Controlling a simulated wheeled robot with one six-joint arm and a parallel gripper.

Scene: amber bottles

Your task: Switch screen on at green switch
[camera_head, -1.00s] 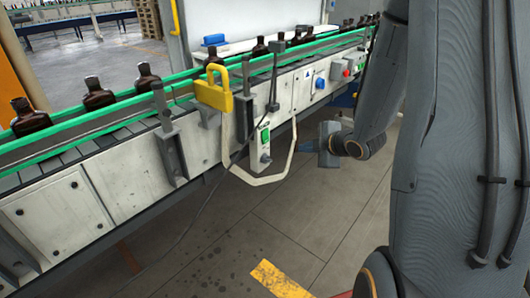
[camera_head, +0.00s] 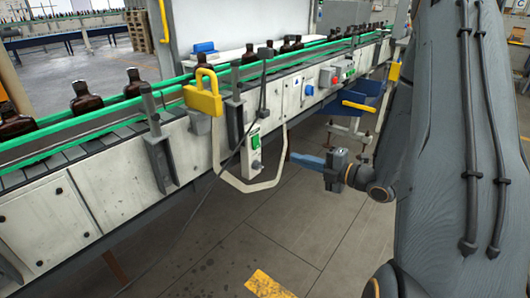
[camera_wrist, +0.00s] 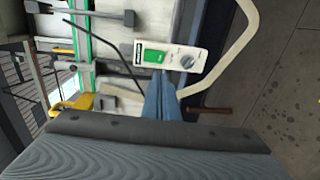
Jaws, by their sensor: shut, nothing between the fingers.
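The green switch (camera_head: 255,142) is on a small pale control box (camera_head: 248,162) on the side of the conveyor, with a dark round knob (camera_head: 257,165) below it. In the wrist view the green switch (camera_wrist: 153,57) sits left of the round knob (camera_wrist: 187,62) on the white box. My gripper (camera_head: 294,157) has blue fingers, shut and empty, pointing left toward the box from its right; in the head view a gap shows between them. In the wrist view the gripper fingers (camera_wrist: 160,82) appear just below the box; the depth gap cannot be told. I cannot make out a screen.
A yellow padlock-shaped part (camera_head: 203,101) is on the conveyor (camera_head: 110,165), which carries several amber bottles (camera_head: 86,98). The floor in front is clear.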

